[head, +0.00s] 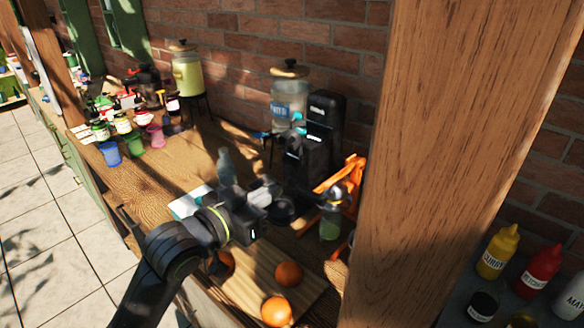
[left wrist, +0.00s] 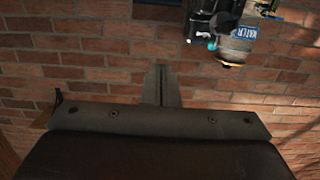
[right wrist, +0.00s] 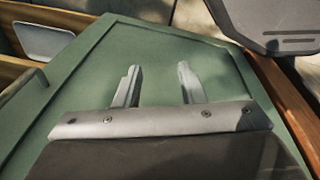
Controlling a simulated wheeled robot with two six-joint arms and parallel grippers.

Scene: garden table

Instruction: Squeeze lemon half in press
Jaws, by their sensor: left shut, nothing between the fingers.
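An orange press (head: 340,178) with a silvery metal part (head: 338,193) stands right of centre, partly hidden by the wooden post. A greenish glass (head: 329,228) is beneath the metal part. I cannot make out a lemon half in any view. My left gripper (head: 262,196) is above the table, left of the press and apart from it. In the left wrist view its fingers (left wrist: 161,75) are together and empty, with brick wall behind. My right gripper (right wrist: 160,82) shows only in its wrist view, its fingers apart and empty in front of a green panel.
A black machine (head: 312,150) and a water dispenser (head: 289,95) stand behind. A thick wooden post (head: 440,150) blocks the right. Coloured cups (head: 110,153) stand at the left.

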